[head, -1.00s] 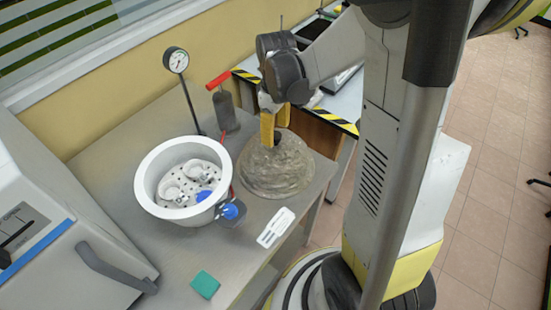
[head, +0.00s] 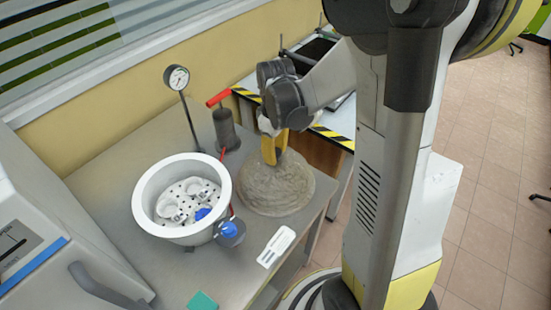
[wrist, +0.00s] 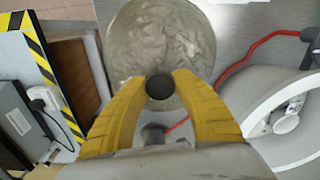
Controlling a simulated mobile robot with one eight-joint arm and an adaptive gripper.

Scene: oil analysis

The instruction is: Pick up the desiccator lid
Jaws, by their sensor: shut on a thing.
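The desiccator lid (head: 277,188) is a grey, cloudy dome with a dark knob on top. It is on the right part of the grey bench, near the bench's right edge, and fills the top middle of the wrist view (wrist: 165,40). My gripper (head: 274,152) is directly above it with yellow fingers pointing down. In the wrist view the two fingers (wrist: 158,88) close around the dark knob. The white desiccator base (head: 150,202) stands open to the left of the lid, with a perforated plate and white dishes inside. I cannot tell whether the lid touches the bench.
A gauge (head: 178,78) on a thin post and a dark pump (head: 226,130) with a red handle stand behind. A white tag (head: 276,247) and a green sponge (head: 203,300) lie at the front edge. A large white machine (head: 40,240) fills the left.

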